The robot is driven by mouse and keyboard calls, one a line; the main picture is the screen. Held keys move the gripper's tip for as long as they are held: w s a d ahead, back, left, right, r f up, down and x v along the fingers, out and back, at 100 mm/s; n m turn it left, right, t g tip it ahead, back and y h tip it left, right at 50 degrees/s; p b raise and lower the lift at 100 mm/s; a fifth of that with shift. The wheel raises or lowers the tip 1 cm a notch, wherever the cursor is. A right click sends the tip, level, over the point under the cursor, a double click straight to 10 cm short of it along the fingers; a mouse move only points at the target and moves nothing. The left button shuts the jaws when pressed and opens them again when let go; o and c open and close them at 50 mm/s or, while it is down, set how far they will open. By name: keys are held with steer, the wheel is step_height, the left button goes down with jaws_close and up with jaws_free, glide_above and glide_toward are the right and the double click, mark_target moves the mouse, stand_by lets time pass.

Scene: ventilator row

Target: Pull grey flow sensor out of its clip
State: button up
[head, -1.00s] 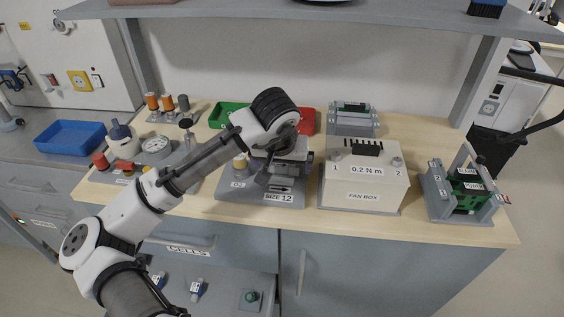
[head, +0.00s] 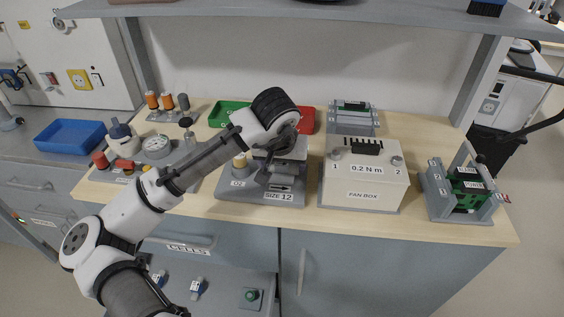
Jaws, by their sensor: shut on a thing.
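My gripper (head: 269,166) points down over the grey stand (head: 232,194) with the labels "O2" and "SIZE 12", at the middle of the bench. It is shut on a grey part at the stand, which I take to be the grey flow sensor (head: 289,171). The sensor is small in the head view and partly hidden by my wrist and fingers. The clip cannot be made out clearly, so I cannot tell whether the sensor is still seated in it. A white-topped cell (head: 239,161) stands upright just left of my fingers.
The fan box (head: 364,180) stands close on the right. A green tray (head: 229,112) and a red tray (head: 306,121) lie behind. A rack with green boards (head: 466,190) is at the right end. A shelf (head: 300,11) overhangs the back.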

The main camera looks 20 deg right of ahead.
steer(key=shift+r, duration=0.1)
steer(key=shift+r+p, duration=1.85)
steer(key=shift+r, duration=0.15)
